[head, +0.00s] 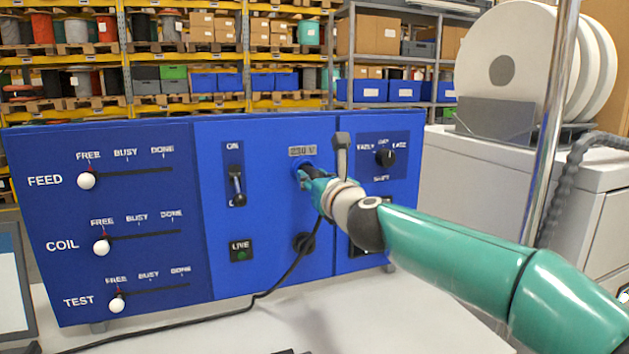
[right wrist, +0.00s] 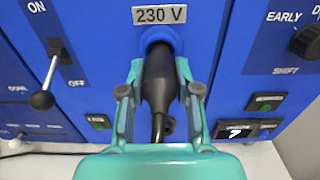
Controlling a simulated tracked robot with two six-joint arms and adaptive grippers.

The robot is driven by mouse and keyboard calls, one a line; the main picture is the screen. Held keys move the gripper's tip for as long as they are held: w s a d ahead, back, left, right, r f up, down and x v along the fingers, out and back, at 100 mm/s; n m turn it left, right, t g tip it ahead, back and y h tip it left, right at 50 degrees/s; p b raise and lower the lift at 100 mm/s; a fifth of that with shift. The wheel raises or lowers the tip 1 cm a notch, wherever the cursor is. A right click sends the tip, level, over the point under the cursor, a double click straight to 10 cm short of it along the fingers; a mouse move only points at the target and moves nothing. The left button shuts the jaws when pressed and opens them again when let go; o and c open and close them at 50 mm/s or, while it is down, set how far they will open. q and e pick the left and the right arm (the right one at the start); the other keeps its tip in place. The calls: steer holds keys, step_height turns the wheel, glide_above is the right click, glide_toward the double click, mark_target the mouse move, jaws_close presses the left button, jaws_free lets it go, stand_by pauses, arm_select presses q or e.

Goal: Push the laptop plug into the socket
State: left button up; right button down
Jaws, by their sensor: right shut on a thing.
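The laptop plug (right wrist: 159,82) is black, with its cable running down from it. My right gripper (head: 306,177) is shut on it, with one finger on each side of the plug in the right wrist view (right wrist: 159,92). The socket (right wrist: 160,36) is a round blue ring on the blue panel, under the 230 V label. The plug's front end is at the socket's opening and overlaps the ring. How deep it sits cannot be told. In the head view my gripper covers most of the plug and part of the socket (head: 303,167). My left gripper is not in view.
The blue panel (head: 262,215) has an ON/OFF lever (head: 238,187), a LIVE lamp (head: 240,250), sliders on the left and a shift knob (head: 385,157). The black cable (head: 262,295) crosses the pale table. A metal pole (head: 549,130) stands at right, near my right arm.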

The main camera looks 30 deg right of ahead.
steer(key=shift+w+d+r, duration=0.1)
steer(key=shift+w+r, duration=0.05)
steer(key=shift+w, duration=0.05)
steer(key=c, duration=0.7)
jaws_free()
steer(key=shift+c, duration=0.2)
steer(key=v, duration=1.2)
